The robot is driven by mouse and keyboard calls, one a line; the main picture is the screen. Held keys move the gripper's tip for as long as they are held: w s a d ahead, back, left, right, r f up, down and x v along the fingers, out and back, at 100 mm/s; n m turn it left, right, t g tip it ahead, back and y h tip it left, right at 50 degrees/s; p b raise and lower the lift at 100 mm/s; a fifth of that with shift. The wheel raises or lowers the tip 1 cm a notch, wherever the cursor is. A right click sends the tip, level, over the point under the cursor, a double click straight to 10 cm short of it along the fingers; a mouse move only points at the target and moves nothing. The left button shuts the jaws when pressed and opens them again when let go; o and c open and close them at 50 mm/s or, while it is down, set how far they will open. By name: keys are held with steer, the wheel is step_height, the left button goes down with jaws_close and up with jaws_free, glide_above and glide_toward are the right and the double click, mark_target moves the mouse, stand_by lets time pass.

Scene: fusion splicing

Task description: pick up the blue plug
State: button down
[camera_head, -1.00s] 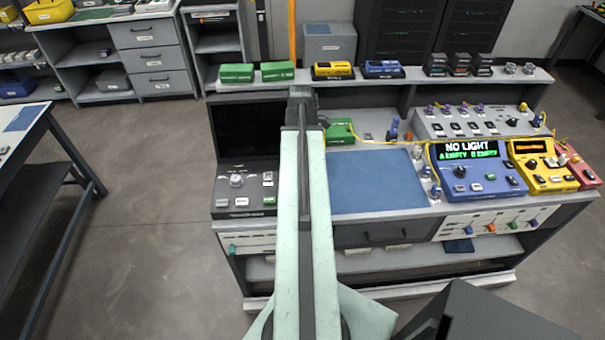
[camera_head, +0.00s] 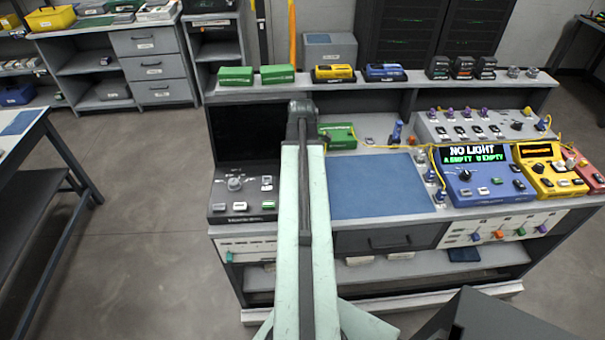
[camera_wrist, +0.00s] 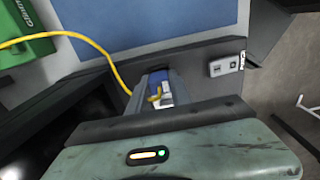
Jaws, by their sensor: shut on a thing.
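The blue plug (camera_wrist: 158,79) is between the two grey fingers of my gripper (camera_wrist: 160,88) in the wrist view. A yellow piece shows at its near end, and the fingers hide its sides. My gripper is shut on it. A yellow cable (camera_wrist: 92,42) runs from the left towards the plug and passes behind the left finger. In the head view, my raised arm hides the gripper and the held plug.
A blue mat (camera_head: 375,187) lies on the bench, with a green box (camera_head: 340,136) behind it. The blue console (camera_head: 478,180) reads "NO LIGHT", with A and B empty. A yellow device (camera_head: 545,170) stands to its right. Small boxes line the upper shelf (camera_head: 420,82).

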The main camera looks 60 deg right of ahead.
step_height(320, 180, up, 10)
steer(key=p, duration=1)
steer(key=shift+r, duration=0.15)
